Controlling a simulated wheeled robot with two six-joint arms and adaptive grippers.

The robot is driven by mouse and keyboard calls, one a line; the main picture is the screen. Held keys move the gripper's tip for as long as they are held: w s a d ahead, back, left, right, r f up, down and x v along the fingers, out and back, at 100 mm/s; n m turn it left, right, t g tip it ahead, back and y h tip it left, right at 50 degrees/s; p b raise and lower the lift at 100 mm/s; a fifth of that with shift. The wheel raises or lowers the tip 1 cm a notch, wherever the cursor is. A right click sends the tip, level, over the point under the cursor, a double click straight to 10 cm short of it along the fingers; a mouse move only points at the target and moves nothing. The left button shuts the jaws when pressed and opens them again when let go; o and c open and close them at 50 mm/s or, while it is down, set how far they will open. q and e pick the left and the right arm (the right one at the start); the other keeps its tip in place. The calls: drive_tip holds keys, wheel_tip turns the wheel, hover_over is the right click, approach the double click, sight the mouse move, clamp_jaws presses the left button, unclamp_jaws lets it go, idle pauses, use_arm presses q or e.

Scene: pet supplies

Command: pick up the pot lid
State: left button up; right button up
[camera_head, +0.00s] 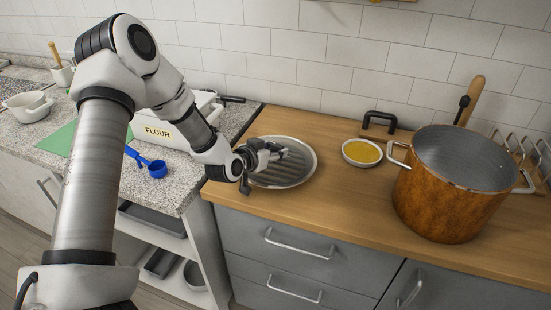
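A round grey metal disc with a pale rim and ridged surface, apparently the pot lid (299,173), lies flat on the wooden counter left of the pot. My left gripper (279,153) reaches in from the left and is over the disc's upper left part, covering some of it. Its fingers are small and dark here, so I cannot tell whether they are open or touch the disc. No knob shows clearly on the disc. A large copper-coloured pot (447,205) with two side handles stands uncovered at the right. My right gripper is not in view.
A small bowl of yellow contents (362,152) sits between disc and pot. A black handle (380,121) stands behind it. A flour box (172,133) and blue scoop (156,168) are on the stone counter at left. The wooden counter's front (320,210) is clear.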

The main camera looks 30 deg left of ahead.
use_arm(q)
clamp_jaws()
drive_tip(key=shift+w, duration=0.1)
